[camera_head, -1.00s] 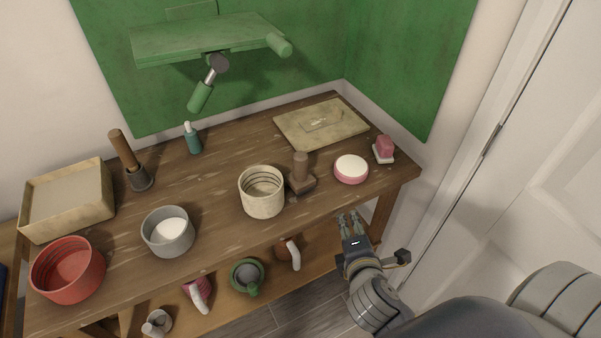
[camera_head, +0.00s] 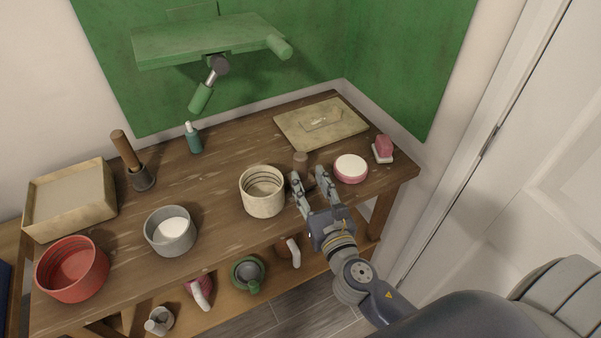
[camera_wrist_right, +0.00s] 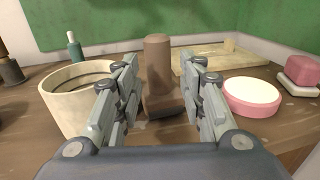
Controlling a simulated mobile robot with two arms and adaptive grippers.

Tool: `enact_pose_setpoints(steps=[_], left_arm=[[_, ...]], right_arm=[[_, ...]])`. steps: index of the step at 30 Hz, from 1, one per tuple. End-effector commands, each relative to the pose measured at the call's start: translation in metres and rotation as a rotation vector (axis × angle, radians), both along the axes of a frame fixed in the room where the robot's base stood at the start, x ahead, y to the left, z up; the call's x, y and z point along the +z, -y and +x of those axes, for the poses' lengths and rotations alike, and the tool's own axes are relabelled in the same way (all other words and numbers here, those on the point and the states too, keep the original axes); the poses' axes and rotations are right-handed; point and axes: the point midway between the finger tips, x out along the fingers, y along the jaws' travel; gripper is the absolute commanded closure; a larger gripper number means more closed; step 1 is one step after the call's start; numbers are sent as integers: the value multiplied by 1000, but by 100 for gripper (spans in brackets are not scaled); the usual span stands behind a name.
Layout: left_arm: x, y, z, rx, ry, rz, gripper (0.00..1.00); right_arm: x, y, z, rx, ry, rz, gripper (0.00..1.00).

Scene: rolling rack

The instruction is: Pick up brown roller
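The brown roller (camera_wrist_right: 158,70) has an upright cylindrical brown handle above a dark lower part, and stands on the wooden table. In the head view mostly its handle top (camera_head: 300,157) shows, the rest hidden behind my right gripper (camera_head: 309,178). The right gripper is open, its fingers reaching over the table's front edge toward the roller. In the wrist view the handle stands between the two fingertips (camera_wrist_right: 160,65), slightly beyond them, with gaps on both sides. My left gripper is not in view.
A cream ribbed pot (camera_head: 263,196) stands close left of the gripper, a pink-and-white round tub (camera_head: 350,170) close right. A flat beige board (camera_head: 320,124) lies behind. A pink block (camera_head: 383,147) sits near the right end. A lower shelf holds several cups.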

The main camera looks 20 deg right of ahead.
Motion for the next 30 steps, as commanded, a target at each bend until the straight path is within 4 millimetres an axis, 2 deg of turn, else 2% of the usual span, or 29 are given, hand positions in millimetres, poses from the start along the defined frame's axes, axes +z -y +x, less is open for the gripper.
enact_pose_setpoints(steps=[7, 16, 25, 26, 30], left_arm=[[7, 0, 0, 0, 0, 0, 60], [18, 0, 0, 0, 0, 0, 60], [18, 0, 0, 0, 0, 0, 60], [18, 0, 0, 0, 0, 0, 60], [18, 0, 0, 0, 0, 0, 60]], right_arm=[[2, 1, 18, -1, 0, 2, 63], [4, 3, 58, -2, 0, 2, 63], [3, 3, 63, -1, -1, 3, 63], [3, 3, 63, -1, -1, 3, 65], [3, 3, 63, -1, -1, 3, 97]])
